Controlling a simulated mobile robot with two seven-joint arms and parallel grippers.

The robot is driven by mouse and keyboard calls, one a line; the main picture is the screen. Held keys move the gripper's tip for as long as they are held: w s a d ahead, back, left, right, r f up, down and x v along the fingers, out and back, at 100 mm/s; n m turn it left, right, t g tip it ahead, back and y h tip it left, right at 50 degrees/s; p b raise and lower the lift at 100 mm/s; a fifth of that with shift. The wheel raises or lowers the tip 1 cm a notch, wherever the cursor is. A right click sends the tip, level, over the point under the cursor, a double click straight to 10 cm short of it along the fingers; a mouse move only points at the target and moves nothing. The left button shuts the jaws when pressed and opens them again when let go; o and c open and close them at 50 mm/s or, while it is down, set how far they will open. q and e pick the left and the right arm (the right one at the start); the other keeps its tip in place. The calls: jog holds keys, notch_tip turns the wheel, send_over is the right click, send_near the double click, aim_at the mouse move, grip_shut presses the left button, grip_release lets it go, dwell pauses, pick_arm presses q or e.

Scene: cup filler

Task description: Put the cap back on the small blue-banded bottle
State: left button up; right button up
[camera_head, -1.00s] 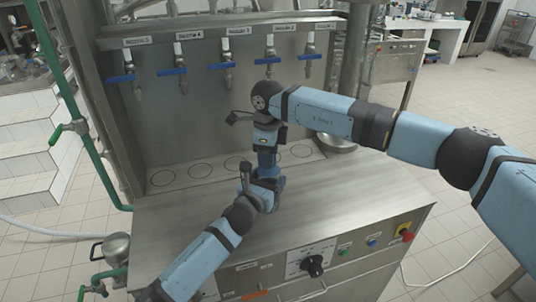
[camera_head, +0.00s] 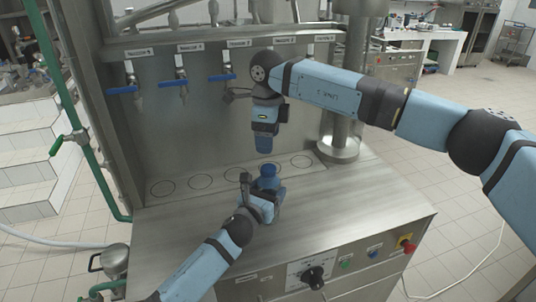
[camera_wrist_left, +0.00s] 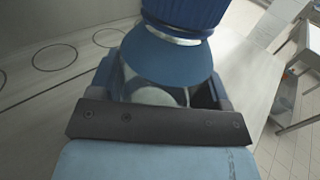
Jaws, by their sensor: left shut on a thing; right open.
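My left gripper (camera_head: 262,198) is shut on a small bottle and holds it upright above the steel worktop. The bottle's blue shoulder band (camera_wrist_left: 168,58) shows large in the left wrist view, with its paler lower part (camera_wrist_left: 155,95) partly hidden by my gripper. A ribbed dark blue cap (camera_wrist_left: 185,12) sits on top of the bottle, with a thin silvery ring below it. In the head view the cap (camera_head: 268,170) is small. My right gripper (camera_head: 263,152) is open, points down just above the cap and is apart from it.
The steel worktop (camera_head: 350,205) is clear around my left arm. Marked circles (camera_head: 200,182) run along its back. Blue-handled taps (camera_head: 182,82) hang on the back panel. A steel column (camera_head: 340,145) stands behind right. Knobs and buttons (camera_head: 313,276) line the front.

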jog(key=shift+r, duration=1.55)
pick_arm(q)
jog(key=o, duration=1.8)
jog(key=b+v, duration=0.1)
jog(key=v, duration=1.3)
jog(key=shift+d, duration=0.1)
pick_arm(e)
jog(key=shift+f, duration=0.6)
pick_arm(q)
jog(key=shift+f, duration=0.1)
pick_arm(e)
jog(key=shift+s, duration=0.1)
